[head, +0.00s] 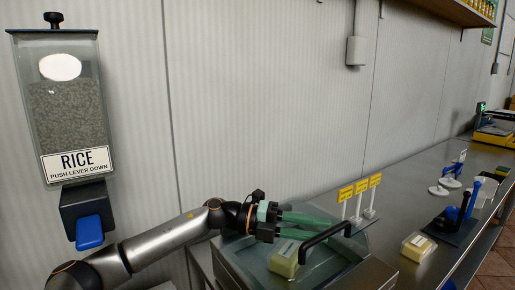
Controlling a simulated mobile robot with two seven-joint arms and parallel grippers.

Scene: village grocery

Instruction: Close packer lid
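The packer (376,276) is a metal box on the counter at the bottom centre. Its see-through lid (327,262) has a black arched handle (326,236). I cannot tell the lid's exact angle from this view. A yellow block with a white label (286,259) shows at the packer, under or behind the clear lid. My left gripper (322,230) comes in from the left over the packer, with its green fingers apart and pointing right, close to the handle. Whether they touch the lid or handle is unclear. I see nothing between the fingers. My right gripper is out of view.
Yellow signs on stands (346,194) rise just behind the packer. A rice dispenser (68,110) hangs on the wall at left. Bare counter lies behind the tub.

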